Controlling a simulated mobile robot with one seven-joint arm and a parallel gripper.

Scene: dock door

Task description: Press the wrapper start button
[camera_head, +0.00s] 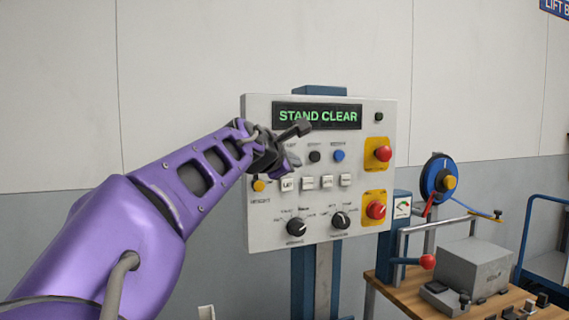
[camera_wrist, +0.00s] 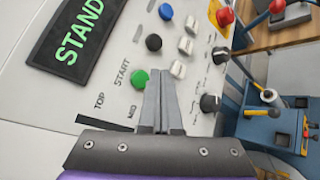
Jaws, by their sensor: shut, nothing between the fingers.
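The control panel (camera_head: 262,222) is a light grey box on a blue post, with a lit display (camera_head: 317,116) reading STAND CLEAR. In the wrist view, a green button (camera_wrist: 140,79) sits beside the word START; in the head view it is hidden behind my gripper. My gripper (camera_head: 294,160) is shut and empty in front of the panel's upper left part. In the wrist view its fingertips (camera_wrist: 161,72) appear just beside the green button, overlapping its edge in the picture. I cannot tell whether they touch the panel.
A black button (camera_head: 315,156) and a blue button (camera_head: 338,155) share the row. White buttons and two knobs lie below. Red stop buttons (camera_head: 383,153) on yellow plates are at right. A workbench (camera_head: 400,283) with a grey box (camera_head: 474,266) stands right of the panel.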

